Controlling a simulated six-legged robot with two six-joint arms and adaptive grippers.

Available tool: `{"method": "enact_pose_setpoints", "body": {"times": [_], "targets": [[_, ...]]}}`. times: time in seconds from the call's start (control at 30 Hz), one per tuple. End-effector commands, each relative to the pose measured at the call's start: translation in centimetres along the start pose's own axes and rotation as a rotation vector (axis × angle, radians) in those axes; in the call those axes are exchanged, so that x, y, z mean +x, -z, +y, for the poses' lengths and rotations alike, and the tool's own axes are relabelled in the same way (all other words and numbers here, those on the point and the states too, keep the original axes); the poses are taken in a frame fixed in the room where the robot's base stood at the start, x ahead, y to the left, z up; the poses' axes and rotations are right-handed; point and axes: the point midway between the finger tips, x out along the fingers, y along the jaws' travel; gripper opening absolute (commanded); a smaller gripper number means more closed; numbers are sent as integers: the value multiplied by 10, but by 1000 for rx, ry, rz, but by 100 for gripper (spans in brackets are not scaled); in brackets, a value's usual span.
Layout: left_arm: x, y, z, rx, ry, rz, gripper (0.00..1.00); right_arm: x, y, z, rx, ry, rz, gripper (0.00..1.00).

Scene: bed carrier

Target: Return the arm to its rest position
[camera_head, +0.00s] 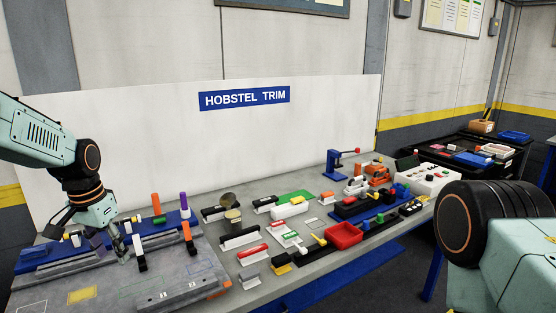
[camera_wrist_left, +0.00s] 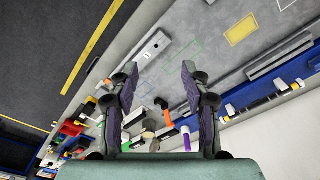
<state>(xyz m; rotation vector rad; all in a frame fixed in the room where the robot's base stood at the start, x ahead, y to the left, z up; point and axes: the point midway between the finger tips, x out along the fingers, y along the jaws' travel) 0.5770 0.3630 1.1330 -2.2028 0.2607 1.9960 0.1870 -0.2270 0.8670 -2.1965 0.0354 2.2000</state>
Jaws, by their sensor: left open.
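My left arm comes in from the left in the head view and bends down over the grey fixture board (camera_head: 190,285). My left gripper (camera_head: 122,248) points down, close above that board, between the blue rail at its back and a black upright piece with a white end (camera_head: 138,252). In the left wrist view the two fingers of the gripper (camera_wrist_left: 160,75) stand wide apart with nothing between them. I cannot tell how far the fingertips are from the board. My right arm shows only as a large joint and link at the right edge; its gripper is out of view.
The grey table holds a red tray (camera_head: 343,235), a blue press (camera_head: 335,163) and many small parts. A white panel (camera_head: 240,140) stands behind the table.

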Motion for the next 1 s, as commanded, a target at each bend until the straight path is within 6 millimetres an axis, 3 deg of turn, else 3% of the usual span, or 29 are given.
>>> {"method": "enact_pose_setpoints", "body": {"times": [0.13, 0.27, 0.57, 0.63, 0.77, 1.0], "targets": [[0, 3, -1, -11, 3, 9, 47, 0, 0, 0, 0, 0, 0, 40], [1, 24, -7, -50, 27, 104, 47, 0, 0, 0, 0, 0, 0, 40], [28, 42, 9, -127, 32, 272, 47, 1, 0, 0, 0, 0, 0, 40], [45, 40, 19, -147, 28, 307, 47, 5, 0, 0, 0, 0, 0, 40], [98, 22, 47, -195, 15, 354, 47, 20, 0, 0, 0, 0, 1, 40], [187, -37, 93, -265, 0, 373, 47, 48, 0, 0, 0, 0, 0, 40]]}}
